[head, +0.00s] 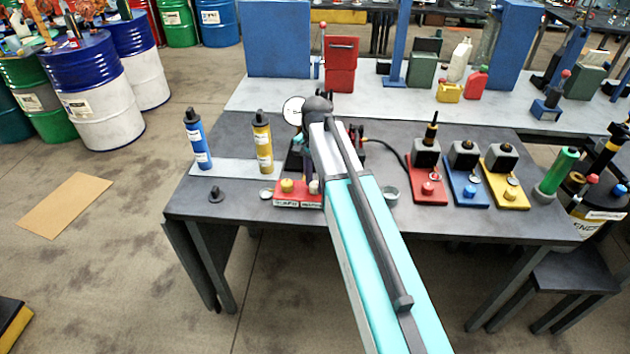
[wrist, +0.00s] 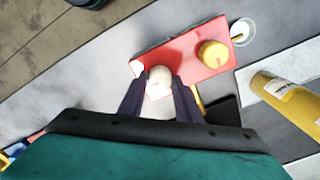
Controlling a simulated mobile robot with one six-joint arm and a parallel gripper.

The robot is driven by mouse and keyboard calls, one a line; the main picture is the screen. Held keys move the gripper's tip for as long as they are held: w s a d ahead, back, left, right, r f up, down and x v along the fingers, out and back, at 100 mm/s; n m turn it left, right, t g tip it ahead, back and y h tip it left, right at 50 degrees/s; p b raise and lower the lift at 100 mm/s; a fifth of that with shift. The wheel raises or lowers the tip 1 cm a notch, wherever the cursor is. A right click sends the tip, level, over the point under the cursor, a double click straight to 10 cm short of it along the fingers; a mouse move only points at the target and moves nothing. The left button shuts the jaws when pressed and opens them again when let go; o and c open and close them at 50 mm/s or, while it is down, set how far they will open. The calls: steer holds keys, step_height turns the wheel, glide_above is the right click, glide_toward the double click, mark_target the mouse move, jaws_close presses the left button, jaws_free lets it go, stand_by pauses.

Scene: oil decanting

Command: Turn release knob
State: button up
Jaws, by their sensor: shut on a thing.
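My gripper (wrist: 158,86) is shut on a round white knob (wrist: 159,75) on a red block (wrist: 185,58); one dark finger stands on each side of it. A yellow knob (wrist: 213,54) sits on the same block, apart from my fingers. In the head view the red block (head: 298,204) lies at the table's front edge, with the yellow knob (head: 287,185) on its left and the white knob (head: 314,187) on its right. My arm partly hides the area behind the block. I cannot tell how far the white knob is turned.
A yellow bottle (head: 263,143) and a blue bottle (head: 197,140) stand left of the block. A small dish (head: 266,194) lies close beside it. Red (head: 428,190), blue (head: 467,192) and yellow (head: 507,189) stations stand to the right. A dial gauge (head: 293,111) is behind.

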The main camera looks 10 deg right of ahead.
mark_target(315, 184)
steer(key=o, duration=1.1)
steer(key=shift+c, duration=0.2)
steer(key=shift+r, duration=0.15)
step_height(315, 184, up, 14)
steer(key=b, duration=0.3)
steer(key=shift+f, duration=0.25)
